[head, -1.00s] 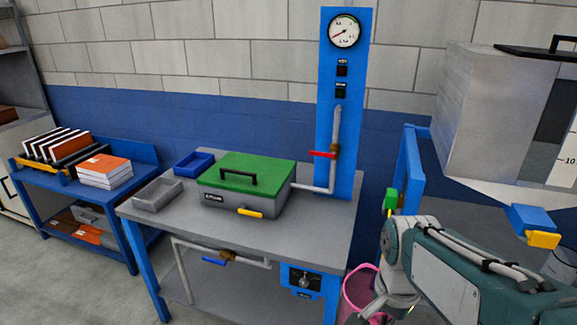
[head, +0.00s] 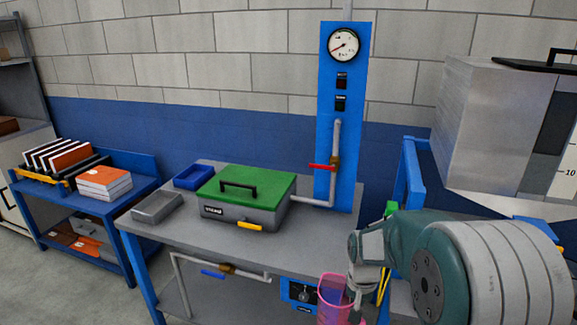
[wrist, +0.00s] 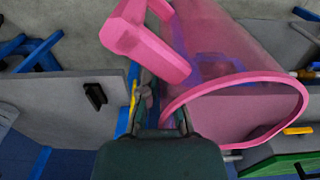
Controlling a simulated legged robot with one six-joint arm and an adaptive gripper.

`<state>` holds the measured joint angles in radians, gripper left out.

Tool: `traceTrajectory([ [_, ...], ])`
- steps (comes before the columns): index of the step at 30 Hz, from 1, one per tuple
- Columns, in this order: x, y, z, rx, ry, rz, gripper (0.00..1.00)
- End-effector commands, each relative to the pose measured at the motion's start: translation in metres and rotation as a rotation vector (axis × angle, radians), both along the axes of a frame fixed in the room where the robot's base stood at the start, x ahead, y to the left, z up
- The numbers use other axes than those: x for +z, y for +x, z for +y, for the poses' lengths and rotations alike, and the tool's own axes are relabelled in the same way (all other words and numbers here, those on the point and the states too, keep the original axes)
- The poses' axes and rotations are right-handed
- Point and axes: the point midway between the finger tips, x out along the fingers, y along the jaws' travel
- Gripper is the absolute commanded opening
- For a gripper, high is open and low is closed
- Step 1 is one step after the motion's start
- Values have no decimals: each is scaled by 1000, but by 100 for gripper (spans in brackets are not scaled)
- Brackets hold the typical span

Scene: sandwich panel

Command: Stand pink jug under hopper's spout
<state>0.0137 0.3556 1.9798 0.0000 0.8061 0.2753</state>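The translucent pink jug (head: 332,296) is low in the head view, right of the grey workbench's front, its lower part cut off by the frame. In the wrist view its open rim and body (wrist: 240,85) fill the right side, and its thick handle (wrist: 148,42) is at upper left. My gripper (head: 362,288) is at the jug's right side; in the wrist view its fingers (wrist: 158,98) reach in at the handle and appear shut on it, though the contact is partly hidden. The grey hopper (head: 490,125) stands at the right. My arm hides most of its spout.
A workbench (head: 145,232) carries a green-lidded box (head: 245,187), trays and a blue gauge panel (head: 340,120). Pipes with valves run under its top. A blue upright frame (head: 408,175) stands between bench and hopper. A blue shelf (head: 90,220) with books is at left.

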Motion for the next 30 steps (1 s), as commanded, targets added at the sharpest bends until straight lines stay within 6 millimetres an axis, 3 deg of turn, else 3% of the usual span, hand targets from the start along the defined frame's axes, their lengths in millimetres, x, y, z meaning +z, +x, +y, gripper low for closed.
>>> traceTrajectory([
  [6, -59, 33, 4, 172, 1, 5, 0],
  [12, -91, 48, 6, 271, 1, 1, 0],
  [30, -97, 51, 6, 290, 0, -1, 0],
])
